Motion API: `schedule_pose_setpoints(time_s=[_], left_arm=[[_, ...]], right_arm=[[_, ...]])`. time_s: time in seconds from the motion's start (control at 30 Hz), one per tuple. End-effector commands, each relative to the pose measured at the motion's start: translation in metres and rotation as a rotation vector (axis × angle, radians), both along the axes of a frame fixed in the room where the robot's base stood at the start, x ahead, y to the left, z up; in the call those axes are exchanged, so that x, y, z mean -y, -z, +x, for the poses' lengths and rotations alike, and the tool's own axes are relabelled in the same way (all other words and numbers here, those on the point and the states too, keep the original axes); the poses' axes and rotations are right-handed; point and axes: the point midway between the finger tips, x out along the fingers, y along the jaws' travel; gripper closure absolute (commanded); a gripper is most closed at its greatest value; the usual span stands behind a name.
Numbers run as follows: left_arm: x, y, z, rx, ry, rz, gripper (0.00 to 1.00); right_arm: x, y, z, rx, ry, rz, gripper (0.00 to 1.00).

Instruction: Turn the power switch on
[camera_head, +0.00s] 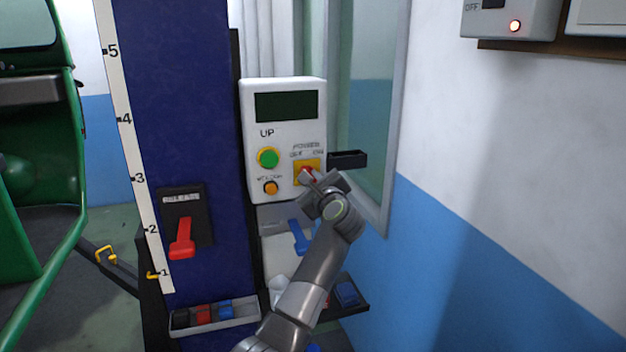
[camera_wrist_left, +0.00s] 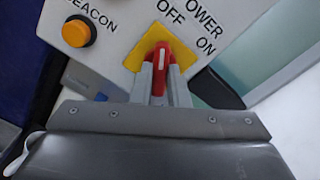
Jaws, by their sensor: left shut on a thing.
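The power switch (camera_head: 307,171) is a red knob on a yellow plate, low on the right of a white control box (camera_head: 257,144). OFF and ON labels sit above it. In the left wrist view the red knob (camera_wrist_left: 162,62) has a white mark that points up in the picture, towards the OFF label. My left gripper (camera_head: 311,178) reaches up from below. In the left wrist view its fingers (camera_wrist_left: 161,84) are shut on the knob, one on each side. My right gripper is in neither view.
The box also has a dark display (camera_head: 286,105), a green UP button (camera_head: 268,158) and an orange beacon button (camera_head: 271,188). A red release lever (camera_head: 182,240) is on the blue column to the left. A small black holder (camera_head: 348,160) juts out right of the switch.

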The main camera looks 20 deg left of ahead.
Motion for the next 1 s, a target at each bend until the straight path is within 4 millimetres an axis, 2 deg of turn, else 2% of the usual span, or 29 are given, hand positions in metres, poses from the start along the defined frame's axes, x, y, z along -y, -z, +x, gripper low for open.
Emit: schedule_pose_setpoints(time_s=[0.47, 1.0], left_arm=[[0.000, -0.001, 0.000, -0.234, 0.000, 0.339, 1.00], [0.000, -0.002, 0.000, -0.521, 0.001, 0.763, 1.00]], right_arm=[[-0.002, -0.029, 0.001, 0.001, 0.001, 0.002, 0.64], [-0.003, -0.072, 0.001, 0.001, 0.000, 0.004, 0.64]])
